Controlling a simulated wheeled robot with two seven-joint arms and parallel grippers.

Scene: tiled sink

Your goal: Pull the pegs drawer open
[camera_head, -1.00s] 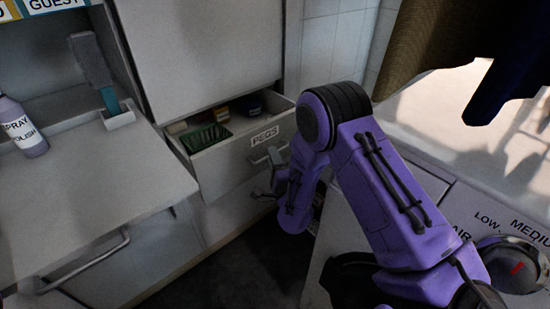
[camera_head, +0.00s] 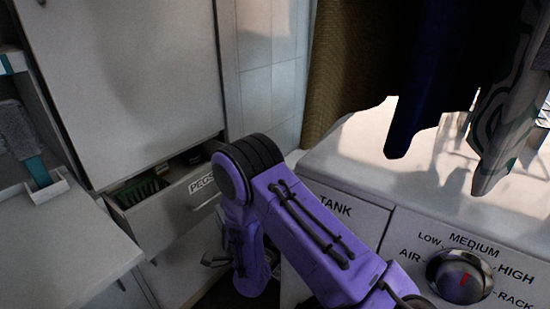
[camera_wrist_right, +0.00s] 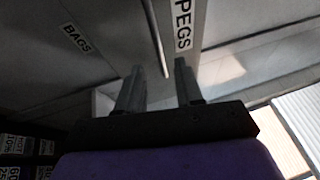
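The pegs drawer (camera_head: 172,212), labelled PEGS, stands pulled partly out from under the tall cabinet. A green item (camera_head: 140,190) lies inside. Its bar handle (camera_head: 207,199) is on the front face, partly behind my right arm. My right gripper (camera_head: 213,261) is low in front of the drawer, below the handle and apart from it. In the right wrist view the two fingers of this gripper (camera_wrist_right: 160,85) stand apart with nothing gripped. The handle bar (camera_wrist_right: 156,38) and the PEGS label (camera_wrist_right: 183,25) show beyond them. My left gripper is not in view.
A white counter (camera_head: 55,250) with a brush in a holder (camera_head: 45,188) is at the left. A unit with a knob (camera_head: 460,276) and a TANK label is at the right, close to my arm. Cloths (camera_head: 425,70) hang above it. A BAGS label (camera_wrist_right: 76,38) shows in the wrist view.

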